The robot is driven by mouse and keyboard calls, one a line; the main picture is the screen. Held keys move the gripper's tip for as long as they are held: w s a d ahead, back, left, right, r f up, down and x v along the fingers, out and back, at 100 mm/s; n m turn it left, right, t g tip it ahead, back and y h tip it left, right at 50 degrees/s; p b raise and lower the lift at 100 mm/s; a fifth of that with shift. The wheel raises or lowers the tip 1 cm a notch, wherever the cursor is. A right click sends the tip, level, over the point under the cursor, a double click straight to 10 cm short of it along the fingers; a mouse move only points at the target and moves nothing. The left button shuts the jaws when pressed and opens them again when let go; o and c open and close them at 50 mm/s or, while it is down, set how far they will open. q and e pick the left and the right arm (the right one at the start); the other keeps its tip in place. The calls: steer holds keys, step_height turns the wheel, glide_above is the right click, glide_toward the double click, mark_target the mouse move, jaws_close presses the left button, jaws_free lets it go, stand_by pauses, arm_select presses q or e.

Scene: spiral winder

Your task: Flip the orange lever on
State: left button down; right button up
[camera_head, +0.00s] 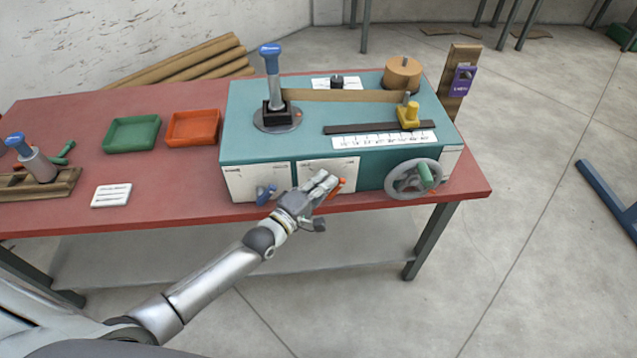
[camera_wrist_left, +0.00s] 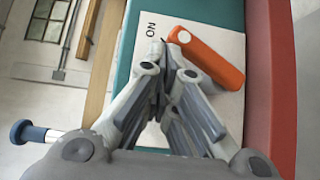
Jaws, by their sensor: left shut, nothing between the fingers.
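The orange lever (camera_head: 338,186) is on the white front panel (camera_head: 310,166) of the teal winder, mostly behind my left gripper in the head view. In the left wrist view the lever (camera_wrist_left: 206,58) lies at a slant on the panel, beside the printed word "ON". My left gripper (camera_head: 325,182) is shut and empty, with its fingertips (camera_wrist_left: 168,48) right at one end of the lever. I cannot tell whether they touch it. My right gripper is in neither view.
A blue lever (camera_head: 265,194) is left of my gripper on the winder's front. A grey handwheel (camera_head: 392,190) is to the right. Green (camera_head: 132,148) and orange (camera_head: 193,140) trays are on the red table (camera_head: 60,112). Open floor lies in front of the table.

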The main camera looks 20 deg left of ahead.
arm_select(q)
steer(key=shift+w+d, duration=0.15)
steer(key=shift+d, duration=0.15)
steer(key=shift+d+r, duration=0.1)
stand_by(0.5)
